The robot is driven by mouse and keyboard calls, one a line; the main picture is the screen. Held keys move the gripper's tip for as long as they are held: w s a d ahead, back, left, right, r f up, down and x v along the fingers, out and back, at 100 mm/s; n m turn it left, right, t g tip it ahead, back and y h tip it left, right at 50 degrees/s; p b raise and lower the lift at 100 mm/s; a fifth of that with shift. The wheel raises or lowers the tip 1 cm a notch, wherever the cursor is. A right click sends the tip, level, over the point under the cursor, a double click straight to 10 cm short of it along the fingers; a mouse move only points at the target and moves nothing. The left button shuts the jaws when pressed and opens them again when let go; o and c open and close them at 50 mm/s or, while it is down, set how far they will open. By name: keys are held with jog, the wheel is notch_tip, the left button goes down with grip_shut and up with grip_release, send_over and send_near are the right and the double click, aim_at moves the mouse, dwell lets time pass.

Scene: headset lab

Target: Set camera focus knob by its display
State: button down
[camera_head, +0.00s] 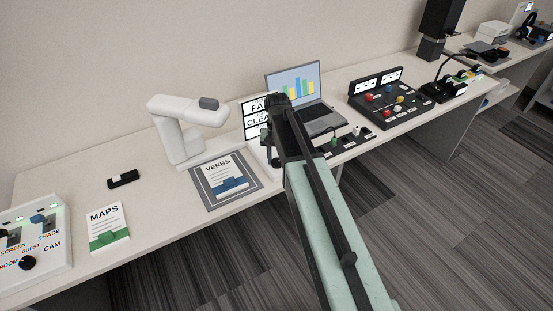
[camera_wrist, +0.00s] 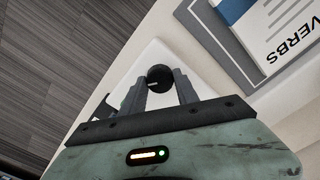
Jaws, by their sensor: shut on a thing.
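The black focus knob (camera_wrist: 160,77), with a light pointer line, sits on a white base plate (camera_wrist: 150,58) in the wrist view. My gripper (camera_wrist: 158,84) has its two grey fingers on either side of the knob, shut on it. In the head view my gripper (camera_head: 273,152) is down at the table's front edge, where my arm hides the knob. A white display (camera_head: 256,122) with large black text stands behind it. The letters "FA" and "CLEA" show; the rest is hidden by my arm.
A white document camera (camera_head: 183,135) stands left of the display, over a grey mat (camera_head: 253,187) with a "VERBS" sheet. A laptop (camera_head: 325,121) and a black control panel (camera_head: 385,117) lie to the right. A small strip of controls (camera_head: 357,141) is close by my arm.

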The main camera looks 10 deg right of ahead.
aim_at(277, 161)
dwell(0.4)
jog(key=c, duration=0.9)
grip_release()
notch_tip(277, 161, up, 8)
jog(key=p, duration=0.8)
jog(key=shift+f, duration=0.15)
jog(key=s+n, duration=0.1)
jog(key=s, duration=0.4)
jog(key=s+n, duration=0.1)
jog(key=s, duration=0.4)
jog(key=s+n, duration=0.1)
jog(key=s, duration=0.4)
jog(key=shift+s+n, duration=0.1)
jog(key=shift+n, duration=0.2)
